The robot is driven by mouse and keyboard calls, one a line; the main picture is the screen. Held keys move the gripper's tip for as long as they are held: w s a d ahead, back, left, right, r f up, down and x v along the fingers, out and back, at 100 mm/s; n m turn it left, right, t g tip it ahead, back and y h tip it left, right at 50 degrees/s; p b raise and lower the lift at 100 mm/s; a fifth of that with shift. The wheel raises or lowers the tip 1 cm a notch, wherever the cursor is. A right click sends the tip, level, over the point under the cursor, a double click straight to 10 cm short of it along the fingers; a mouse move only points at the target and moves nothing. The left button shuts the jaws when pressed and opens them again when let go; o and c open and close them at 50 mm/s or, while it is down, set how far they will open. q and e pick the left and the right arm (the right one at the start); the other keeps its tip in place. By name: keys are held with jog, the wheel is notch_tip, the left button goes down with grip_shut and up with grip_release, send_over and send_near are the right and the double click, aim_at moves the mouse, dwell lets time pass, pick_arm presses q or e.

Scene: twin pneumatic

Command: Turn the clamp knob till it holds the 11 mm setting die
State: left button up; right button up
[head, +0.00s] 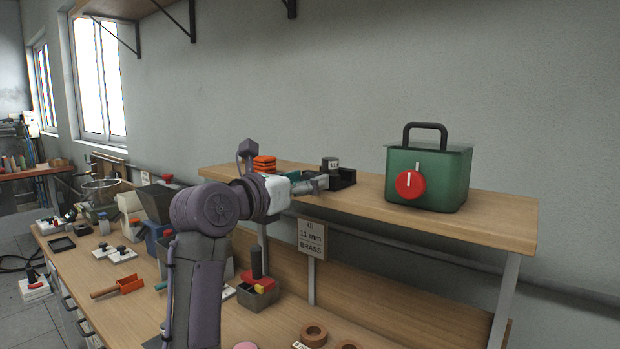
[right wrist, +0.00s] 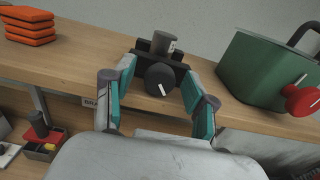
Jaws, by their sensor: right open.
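The black clamp (head: 345,178) stands on the raised wooden shelf, and in the right wrist view (right wrist: 178,56) its round dark knob (right wrist: 159,80) with a white mark faces me. The grey setting die (head: 330,163) is a short cylinder with a pale label, upright at the clamp (right wrist: 163,42). I cannot tell whether the jaws press on it. My right gripper (head: 318,184) is at the clamp's front. In the right wrist view its two teal-padded fingers (right wrist: 157,78) are open, one on each side of the knob, with visible gaps. My left gripper is out of view.
A green box (head: 428,178) with a black handle and red knob (head: 410,184) stands right of the clamp. Orange stacked pieces (head: 264,163) lie to its left. A sign (head: 312,240) reading "11 mm BRASS" hangs below the shelf. The lower bench (head: 130,300) holds several tools and bins.

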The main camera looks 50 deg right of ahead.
jog(key=shift+a, duration=0.1)
jog(key=shift+c, duration=0.8)
grip_shut()
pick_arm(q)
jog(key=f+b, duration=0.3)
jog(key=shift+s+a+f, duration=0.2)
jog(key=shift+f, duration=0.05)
pick_arm(e)
jog(key=m, duration=0.2)
jog(key=shift+m, duration=0.4)
jog(key=shift+o, duration=0.8)
grip_release()
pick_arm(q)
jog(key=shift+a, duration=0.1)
